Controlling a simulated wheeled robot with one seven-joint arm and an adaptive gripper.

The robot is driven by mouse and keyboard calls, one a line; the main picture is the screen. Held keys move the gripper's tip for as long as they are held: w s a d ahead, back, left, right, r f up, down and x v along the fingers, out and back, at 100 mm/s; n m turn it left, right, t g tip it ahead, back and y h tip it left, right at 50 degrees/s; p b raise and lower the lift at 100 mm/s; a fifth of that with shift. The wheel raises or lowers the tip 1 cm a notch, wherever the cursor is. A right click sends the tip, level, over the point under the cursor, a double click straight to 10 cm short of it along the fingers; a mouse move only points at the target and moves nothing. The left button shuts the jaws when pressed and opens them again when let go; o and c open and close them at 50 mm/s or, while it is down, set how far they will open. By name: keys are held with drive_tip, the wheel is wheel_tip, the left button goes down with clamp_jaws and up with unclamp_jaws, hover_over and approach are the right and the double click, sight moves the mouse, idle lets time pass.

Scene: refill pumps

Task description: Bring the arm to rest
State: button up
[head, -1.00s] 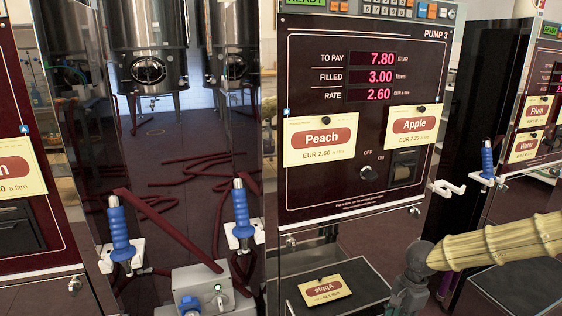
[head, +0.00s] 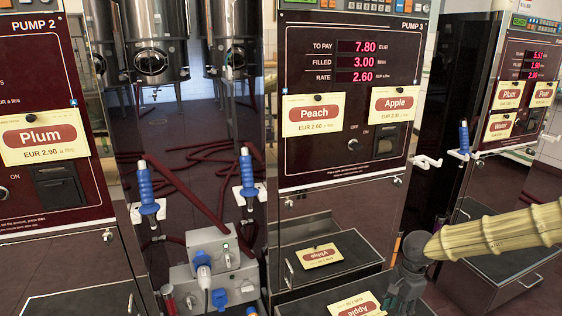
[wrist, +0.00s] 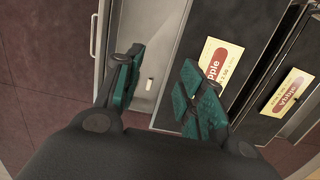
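My gripper (head: 408,280) is at the lower right of the head view, in front of Pump 3 (head: 345,190), with my pale, segmented sleeve behind it. In the wrist view my gripper (wrist: 160,78) has its two green-padded fingers apart, with nothing held between them. An Apple card (head: 358,306) lies on the dark ledge below Pump 3, left of my gripper. The Apple card also shows in the wrist view (wrist: 222,62), beyond the right finger, apart from it as far as I can tell.
Pump 3 carries a Peach card (head: 314,114) and another Apple card (head: 398,105); its display reads 7.80, 3.00 and 2.60. Pump 2 (head: 60,60) stands at the left. Blue nozzles (head: 248,175) and a grey socket box (head: 220,268) are between them. Another pump (head: 530,85) is at the right.

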drive_tip(key=s+a+f+n+t+h, duration=0.3)
drive_tip(key=s+f+n, duration=0.4)
drive_tip(key=s+f, duration=0.8)
drive_tip(key=s+a+f+n+g+y, duration=0.1)
drive_tip(key=s+a+f+n, duration=0.25)
drive_tip(key=s, duration=0.65)
drive_tip(key=s+a+f+n+g+y, duration=0.1)
drive_tip(key=s+a+f+n+g, duration=0.2)
drive_tip(key=s, duration=0.7)
wheel_tip(320, 180, down, 9)
drive_tip(key=t+b, duration=0.1)
drive_tip(key=b, duration=0.9)
wheel_tip(320, 180, up, 32)
drive_tip(key=p, duration=3.2)
drive_tip(key=shift+w+a+r, duration=0.15)
drive_tip(key=shift+a+r, duration=0.1)
drive_tip(key=shift+a, duration=0.05)
drive_tip(key=shift+n, duration=0.25)
